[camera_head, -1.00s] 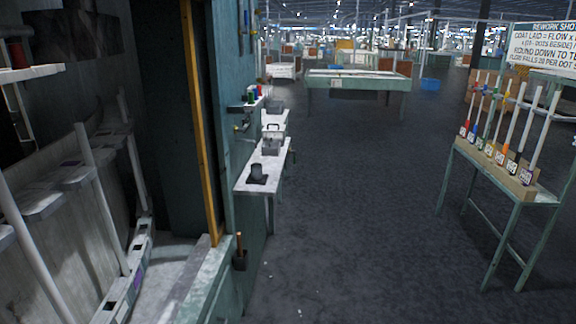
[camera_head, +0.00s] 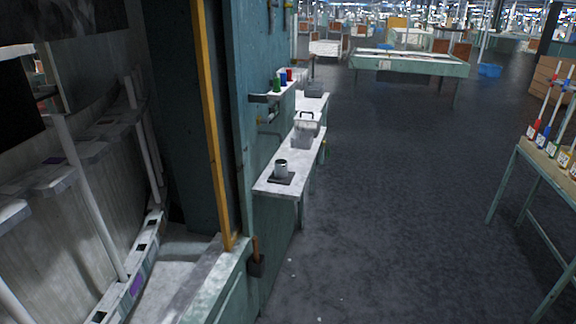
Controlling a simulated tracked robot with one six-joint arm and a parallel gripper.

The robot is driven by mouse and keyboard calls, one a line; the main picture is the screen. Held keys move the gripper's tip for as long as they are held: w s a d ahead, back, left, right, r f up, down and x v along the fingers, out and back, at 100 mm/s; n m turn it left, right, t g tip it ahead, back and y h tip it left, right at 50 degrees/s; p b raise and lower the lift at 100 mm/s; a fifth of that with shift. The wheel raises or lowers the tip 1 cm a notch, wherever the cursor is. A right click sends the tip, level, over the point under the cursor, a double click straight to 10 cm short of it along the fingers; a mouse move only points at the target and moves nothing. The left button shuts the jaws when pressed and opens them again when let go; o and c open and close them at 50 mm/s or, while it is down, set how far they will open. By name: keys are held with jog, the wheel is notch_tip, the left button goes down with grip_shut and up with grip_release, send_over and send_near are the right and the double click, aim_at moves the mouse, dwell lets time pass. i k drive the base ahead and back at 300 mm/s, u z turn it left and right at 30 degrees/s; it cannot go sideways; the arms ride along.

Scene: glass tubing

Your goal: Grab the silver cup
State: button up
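A small silver cup (camera_head: 281,168) stands upright on a dark square pad (camera_head: 281,178), near the front end of a narrow pale bench (camera_head: 268,187) along the teal wall. Its dark open top faces up. My gripper is not in view, and nothing is seen touching the cup.
A small shelf (camera_head: 262,98) with coloured spools is above. A yellow post (camera_head: 211,130) and teal wall stand left. Open dark floor (camera_head: 400,220) lies right, bounded by a tube stand (camera_head: 550,168) and a far table (camera_head: 410,65).

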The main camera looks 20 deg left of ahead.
aim_at(281, 169)
jog(key=i, duration=2.5)
jog(key=u, duration=2.8)
